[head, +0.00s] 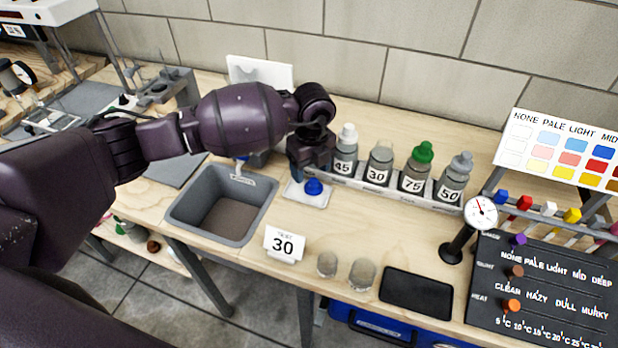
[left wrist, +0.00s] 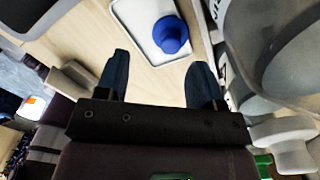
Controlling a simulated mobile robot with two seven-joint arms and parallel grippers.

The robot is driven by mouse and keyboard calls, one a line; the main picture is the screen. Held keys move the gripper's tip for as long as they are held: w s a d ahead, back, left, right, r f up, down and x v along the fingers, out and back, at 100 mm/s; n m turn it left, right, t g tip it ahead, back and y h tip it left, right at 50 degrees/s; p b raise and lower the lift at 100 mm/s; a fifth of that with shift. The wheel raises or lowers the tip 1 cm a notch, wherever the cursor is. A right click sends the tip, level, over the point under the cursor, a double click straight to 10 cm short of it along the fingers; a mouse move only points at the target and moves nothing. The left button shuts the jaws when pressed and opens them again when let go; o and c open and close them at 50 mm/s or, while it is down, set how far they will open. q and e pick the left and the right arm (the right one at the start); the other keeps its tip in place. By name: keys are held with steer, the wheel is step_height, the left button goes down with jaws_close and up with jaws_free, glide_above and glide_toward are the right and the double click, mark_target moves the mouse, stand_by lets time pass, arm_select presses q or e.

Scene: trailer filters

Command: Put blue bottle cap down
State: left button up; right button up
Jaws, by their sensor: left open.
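The blue bottle cap (head: 314,187) sits on a small white tray (head: 294,195) on the wooden bench, right of the sink. In the left wrist view the cap (left wrist: 170,34) rests on the tray (left wrist: 128,14), ahead of the fingers. My left gripper (left wrist: 160,82) is open and empty, apart from the cap. In the head view my left gripper (head: 306,170) is just behind and above the tray. The bottle marked 30 (head: 379,165) has no coloured cap and stands in the rack. My right gripper is not in view.
Bottles marked 45 (head: 345,152), 75 (head: 415,170) and 50 (head: 453,180) stand in the rack close to my left gripper. A 30 card (head: 284,245), two small glasses (head: 362,275) and a black mat (head: 416,292) lie in front. The sink (head: 178,208) is at left.

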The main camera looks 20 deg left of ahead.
mark_target(311, 182)
arm_select(q)
step_height(311, 182, up, 7)
steer(key=shift+p, duration=0.4)
steer(key=shift+w+d, duration=0.1)
